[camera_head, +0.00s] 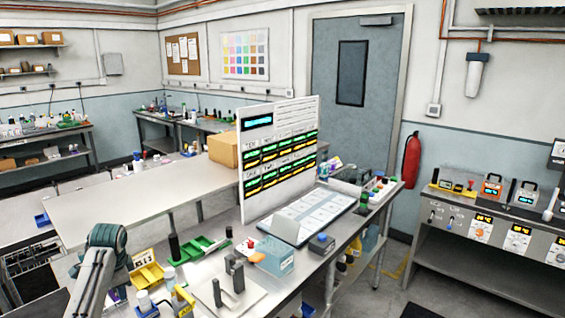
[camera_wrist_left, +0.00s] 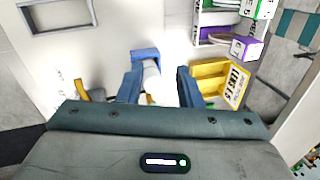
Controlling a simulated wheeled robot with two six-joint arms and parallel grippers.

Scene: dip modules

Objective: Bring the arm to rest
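My left arm comes in at the lower left of the head view, with its teal wrist (camera_head: 106,238) above the near end of the bench; its fingers are hard to make out there. In the left wrist view, my left gripper (camera_wrist_left: 158,88) has its two blue-grey fingers spread apart. A white round container (camera_wrist_left: 152,80) by a blue holder (camera_wrist_left: 145,55) shows in the gap between them, with no clear contact. In the head view a white-capped container (camera_head: 143,299) stands near the arm. My right gripper is not in view.
A yellow labelled bin (camera_wrist_left: 215,80) lies close right of the fingers; it also shows in the head view (camera_head: 147,275). A green tray (camera_head: 200,248), a grey handled fixture (camera_head: 230,285) and an upright display board (camera_head: 280,155) stand farther along the bench.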

